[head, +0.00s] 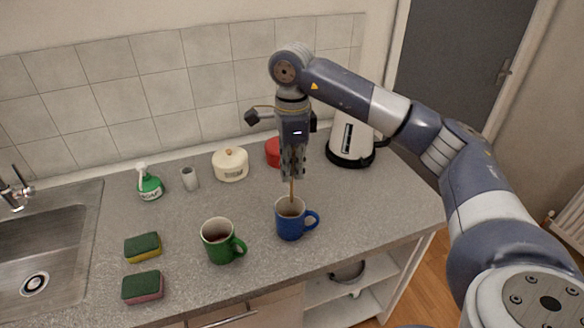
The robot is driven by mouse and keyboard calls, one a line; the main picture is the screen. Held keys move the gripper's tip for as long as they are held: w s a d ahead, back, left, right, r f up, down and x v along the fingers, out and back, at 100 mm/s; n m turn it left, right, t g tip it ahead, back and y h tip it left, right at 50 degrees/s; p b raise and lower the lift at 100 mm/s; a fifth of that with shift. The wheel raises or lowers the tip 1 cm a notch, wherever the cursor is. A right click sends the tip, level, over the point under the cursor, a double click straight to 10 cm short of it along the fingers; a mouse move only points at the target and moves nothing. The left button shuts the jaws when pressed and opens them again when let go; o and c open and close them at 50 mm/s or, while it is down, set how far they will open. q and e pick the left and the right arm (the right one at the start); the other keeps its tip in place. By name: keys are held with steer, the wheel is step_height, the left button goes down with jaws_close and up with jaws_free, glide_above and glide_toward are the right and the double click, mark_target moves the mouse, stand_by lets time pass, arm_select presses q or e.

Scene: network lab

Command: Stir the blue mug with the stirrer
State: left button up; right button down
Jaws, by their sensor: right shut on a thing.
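The blue mug (291,225) stands upright on the grey counter, with its handle to the right. The stirrer (291,191) is a thin brown stick, roughly upright. Its lower end is inside the mug's opening and hidden by the wall. My right gripper (292,172) points down above the mug, apart from its rim, and is shut on the stirrer's upper end. My left gripper is not in view.
A green mug (219,243) stands left of the blue one. Two sponges (143,247) (143,286), a soap bottle (151,186), a grey cup (189,179), a cream pot (230,165), a red pot (273,152) and a kettle (350,147) stand around. A sink (75,250) is at left.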

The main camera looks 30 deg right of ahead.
steer(key=shift+r+p, duration=1.8)
steer(key=shift+r, duration=0.75)
